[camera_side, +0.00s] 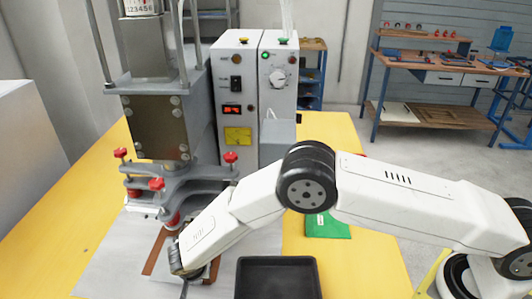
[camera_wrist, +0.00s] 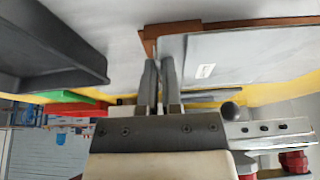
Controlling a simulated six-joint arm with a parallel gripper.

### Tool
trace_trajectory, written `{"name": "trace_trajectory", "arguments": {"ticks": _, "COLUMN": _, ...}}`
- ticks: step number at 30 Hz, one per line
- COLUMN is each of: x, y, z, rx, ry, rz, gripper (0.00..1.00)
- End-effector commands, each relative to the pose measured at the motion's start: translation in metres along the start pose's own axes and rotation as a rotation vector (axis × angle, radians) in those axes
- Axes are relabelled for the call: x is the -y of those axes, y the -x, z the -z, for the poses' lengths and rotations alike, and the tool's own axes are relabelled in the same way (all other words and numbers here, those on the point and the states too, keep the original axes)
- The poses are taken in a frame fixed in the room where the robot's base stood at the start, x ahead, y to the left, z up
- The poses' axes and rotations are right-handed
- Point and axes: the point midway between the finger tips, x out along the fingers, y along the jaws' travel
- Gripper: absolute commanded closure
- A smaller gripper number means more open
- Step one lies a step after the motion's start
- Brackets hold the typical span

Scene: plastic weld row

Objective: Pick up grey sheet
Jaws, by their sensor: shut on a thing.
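The grey sheet (camera_wrist: 245,55) lies along a brown frame (camera_wrist: 151,38) in the wrist view and carries a small white label. My gripper (camera_wrist: 159,66) is shut at the sheet's near corner, with its two fingers close together around the edge. In the side view my gripper (camera_side: 184,284) is low at the bottom of the picture, by the brown frame (camera_side: 157,252). There my arm hides most of the sheet. I cannot tell how far the sheet is lifted, if at all.
A press with red knobs (camera_side: 155,125) stands just behind the frame, beside a control box (camera_side: 238,95). A black tray (camera_side: 277,262) is to the right of my gripper, and a green object (camera_side: 328,228) lies behind it.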

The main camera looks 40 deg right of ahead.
Motion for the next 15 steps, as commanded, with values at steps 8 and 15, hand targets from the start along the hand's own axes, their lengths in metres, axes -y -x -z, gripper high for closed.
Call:
{"name": "trace_trajectory", "arguments": {"ticks": 8, "x": 0.001, "y": 0.043, "z": -0.036, "rx": 0.000, "ry": 0.002, "rz": 0.002, "gripper": 1.00}}
{"name": "trace_trajectory", "arguments": {"ticks": 15, "x": 0.000, "y": 0.065, "z": -0.055, "rx": 0.000, "ry": 0.000, "rz": 0.001, "gripper": 1.00}}
